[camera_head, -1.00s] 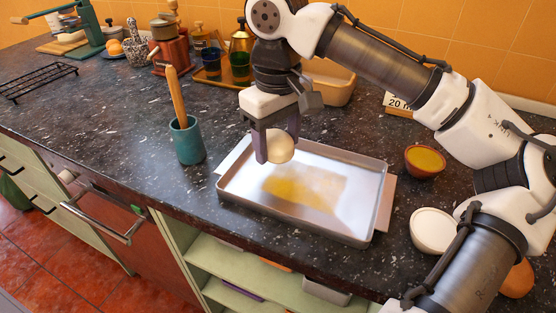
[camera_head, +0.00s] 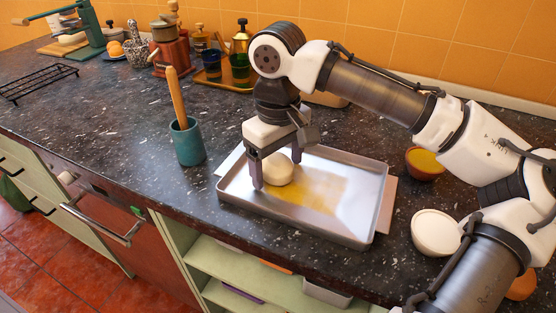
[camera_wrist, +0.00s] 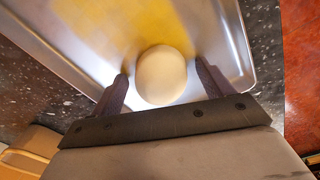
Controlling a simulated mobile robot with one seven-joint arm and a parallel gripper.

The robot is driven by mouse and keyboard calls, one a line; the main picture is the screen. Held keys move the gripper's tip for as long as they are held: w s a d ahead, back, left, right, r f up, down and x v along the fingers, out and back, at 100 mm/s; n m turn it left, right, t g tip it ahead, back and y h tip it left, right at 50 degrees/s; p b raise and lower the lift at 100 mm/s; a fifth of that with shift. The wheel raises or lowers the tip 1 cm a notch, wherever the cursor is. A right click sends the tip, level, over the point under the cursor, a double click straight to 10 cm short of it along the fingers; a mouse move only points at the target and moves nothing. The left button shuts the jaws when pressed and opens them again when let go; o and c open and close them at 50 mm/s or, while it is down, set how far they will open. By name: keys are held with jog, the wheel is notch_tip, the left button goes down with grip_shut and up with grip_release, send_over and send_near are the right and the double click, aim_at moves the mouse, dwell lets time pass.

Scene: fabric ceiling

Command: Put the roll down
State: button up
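The roll (camera_head: 279,170) is a pale round ball of dough. It sits on the left part of the metal tray (camera_head: 345,232), beside a yellow smear on the tray's floor. My gripper (camera_head: 276,172) is low over the tray with its fingers on either side of the roll. In the wrist view the roll (camera_wrist: 161,76) lies between the two spread fingertips of my gripper (camera_wrist: 161,72), with a small gap showing on each side. The roll's underside is hidden.
A teal pot (camera_head: 187,142) with a wooden handle stands left of the tray. A bowl of yellow liquid (camera_head: 425,162) and a white bowl (camera_head: 435,232) stand to the right, near my arm. A black rack (camera_head: 38,82) lies far left. Counter between rack and pot is clear.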

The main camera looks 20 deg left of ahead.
aim_at(279, 159)
notch_tip(279, 159, up, 12)
jog(key=shift+r+p, duration=0.2)
jog(key=shift+p, duration=0.2)
dwell(0.3)
